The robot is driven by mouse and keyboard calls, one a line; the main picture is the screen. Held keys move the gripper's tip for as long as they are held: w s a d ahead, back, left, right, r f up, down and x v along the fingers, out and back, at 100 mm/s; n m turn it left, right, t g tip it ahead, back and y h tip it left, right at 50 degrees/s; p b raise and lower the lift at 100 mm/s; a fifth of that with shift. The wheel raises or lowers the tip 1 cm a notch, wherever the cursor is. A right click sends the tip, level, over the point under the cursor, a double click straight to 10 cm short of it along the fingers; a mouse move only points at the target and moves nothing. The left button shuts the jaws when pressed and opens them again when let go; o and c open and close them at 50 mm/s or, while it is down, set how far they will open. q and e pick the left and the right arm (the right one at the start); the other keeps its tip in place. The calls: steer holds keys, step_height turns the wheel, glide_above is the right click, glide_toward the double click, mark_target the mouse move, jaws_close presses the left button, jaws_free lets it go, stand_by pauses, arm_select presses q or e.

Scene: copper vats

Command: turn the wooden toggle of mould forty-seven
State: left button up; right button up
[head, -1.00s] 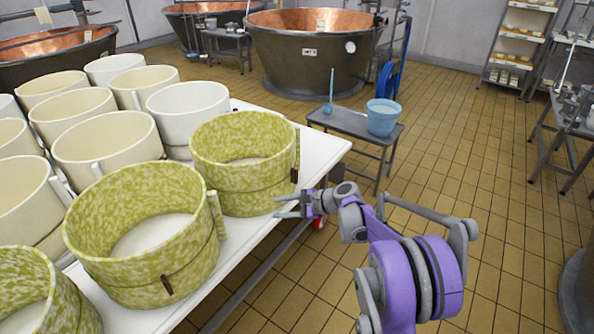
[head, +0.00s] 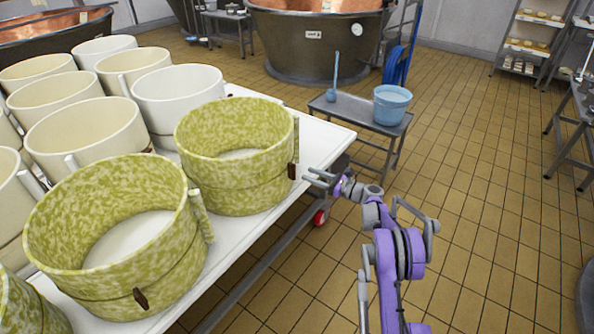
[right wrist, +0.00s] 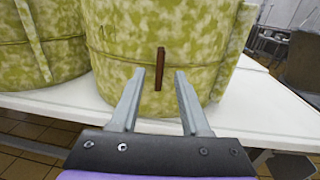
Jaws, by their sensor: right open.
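The nearest green-speckled mould on the right (head: 236,160) stands upright at the table's edge, with a dark wooden toggle (head: 292,171) on its side. No mould number is legible. My right gripper (head: 313,178) is open and empty, just right of that toggle and pointing at it. In the right wrist view the toggle (right wrist: 160,68) stands nearly upright between the two fingertips as seen, a little beyond them; I cannot see contact. Another green mould (head: 115,240) in front has its own toggle (head: 140,298). My left gripper is not in view.
Several cream and white moulds (head: 85,135) crowd the white table (head: 325,140) on the left. A grey bench (head: 345,117) holds a blue bucket (head: 391,104). A large copper vat (head: 315,60) stands behind. The tiled floor (head: 480,230) on the right is mostly clear.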

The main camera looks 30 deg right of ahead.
mark_target(295, 169)
steer(key=x, duration=0.6)
steer(key=shift+w, duration=0.1)
steer(key=shift+c, duration=0.3)
jaws_close()
